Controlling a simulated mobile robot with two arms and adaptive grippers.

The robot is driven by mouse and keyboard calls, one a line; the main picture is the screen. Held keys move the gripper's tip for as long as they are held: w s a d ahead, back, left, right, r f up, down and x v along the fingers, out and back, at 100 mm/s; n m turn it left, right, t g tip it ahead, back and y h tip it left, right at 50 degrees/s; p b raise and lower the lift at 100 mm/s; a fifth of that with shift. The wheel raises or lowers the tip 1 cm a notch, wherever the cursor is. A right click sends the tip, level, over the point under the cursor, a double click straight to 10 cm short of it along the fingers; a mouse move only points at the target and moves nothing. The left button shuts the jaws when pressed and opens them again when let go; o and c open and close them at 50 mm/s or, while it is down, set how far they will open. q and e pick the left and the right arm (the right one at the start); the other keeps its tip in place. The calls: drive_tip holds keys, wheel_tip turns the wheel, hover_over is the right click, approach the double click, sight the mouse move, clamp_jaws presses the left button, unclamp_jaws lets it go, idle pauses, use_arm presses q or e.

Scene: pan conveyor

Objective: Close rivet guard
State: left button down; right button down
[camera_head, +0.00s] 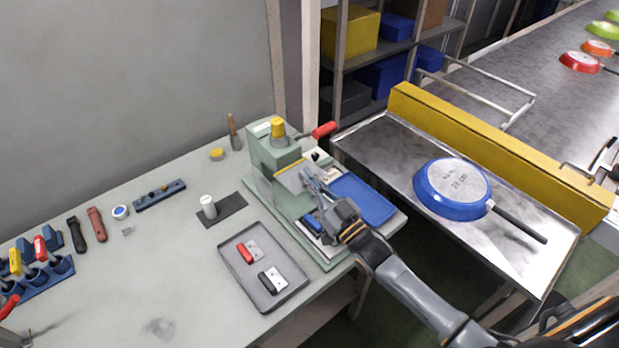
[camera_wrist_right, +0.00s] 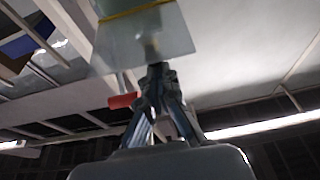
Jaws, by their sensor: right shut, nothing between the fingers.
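The green rivet press (camera_head: 268,150) stands on the table with a yellow cap on top and a red lever handle (camera_head: 323,130) at its right. A yellow-edged guard (camera_head: 288,172) is at the press front. In the right wrist view the guard is a clear panel (camera_wrist_right: 165,38) with a yellow strip, above my fingertips. My right gripper (camera_head: 308,178) is shut and empty, its tips at the guard's lower edge. The wrist view shows the fingers (camera_wrist_right: 158,75) close together; whether they touch the panel I cannot tell. My left gripper is not in view.
A blue pan (camera_head: 450,190) lies upside down on the metal side table (camera_head: 400,160). A blue tray (camera_head: 362,198) is beside the press. A grey tray (camera_head: 233,272) with red and black handles lies in front. Tools line the table's left side.

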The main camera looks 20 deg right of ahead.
drive_tip(key=f+b, duration=0.2)
drive_tip(key=shift+s+d+f, duration=0.1)
drive_tip(key=shift+s+f, duration=0.2)
drive_tip(key=shift+r, duration=0.1)
